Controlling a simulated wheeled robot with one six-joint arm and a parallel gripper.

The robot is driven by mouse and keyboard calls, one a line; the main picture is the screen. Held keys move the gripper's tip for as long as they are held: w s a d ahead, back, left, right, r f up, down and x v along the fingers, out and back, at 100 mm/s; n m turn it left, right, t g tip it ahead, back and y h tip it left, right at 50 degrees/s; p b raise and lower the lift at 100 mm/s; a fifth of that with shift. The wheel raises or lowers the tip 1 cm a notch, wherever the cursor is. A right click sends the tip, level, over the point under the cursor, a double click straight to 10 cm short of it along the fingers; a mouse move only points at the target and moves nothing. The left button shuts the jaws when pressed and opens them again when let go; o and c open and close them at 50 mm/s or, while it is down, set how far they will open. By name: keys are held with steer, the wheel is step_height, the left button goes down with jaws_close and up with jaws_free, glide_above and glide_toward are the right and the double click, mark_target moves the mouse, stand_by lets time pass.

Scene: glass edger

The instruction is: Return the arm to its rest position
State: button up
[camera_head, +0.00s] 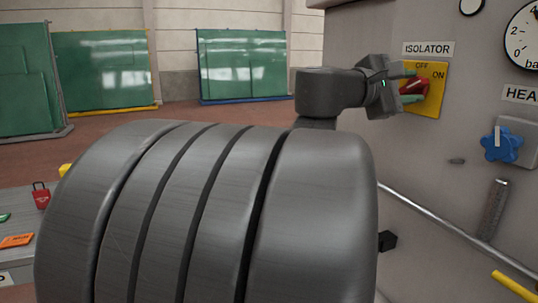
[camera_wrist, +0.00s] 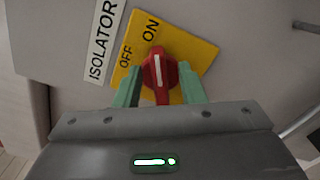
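The isolator switch is a red handle (camera_head: 413,86) on a yellow plate (camera_head: 437,92) marked OFF and ON, fixed to the grey machine panel. In the wrist view the white line on the red handle (camera_wrist: 158,70) points toward ON. My gripper (camera_head: 407,86) is at the switch, with one green finger above the handle and one below. In the wrist view my gripper (camera_wrist: 160,85) has its fingers spread on either side of the handle, seemingly with slight gaps. My arm's large grey link fills the lower middle of the head view.
A blue knob (camera_head: 502,145), a gauge (camera_head: 524,36) and a slanting metal rail (camera_head: 450,225) are on the panel. A bench at lower left holds a red padlock (camera_head: 41,196) and an orange tag (camera_head: 16,241). Green glass racks (camera_head: 103,70) stand behind, across open floor.

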stand_by(0.3)
steer(key=v, duration=1.4)
steer(key=x, duration=1.4)
steer(key=shift+d, duration=0.3)
steer(key=shift+w+a+r+n+p, duration=0.1)
steer(key=shift+a+r+n+p, duration=0.15)
steer(key=shift+p, duration=0.55)
steer(key=n+p, duration=0.5)
steer(key=p, duration=0.2)
steer(key=shift+w+r, duration=0.1)
steer(key=shift+n+p, duration=0.25)
steer(key=shift+p, duration=0.05)
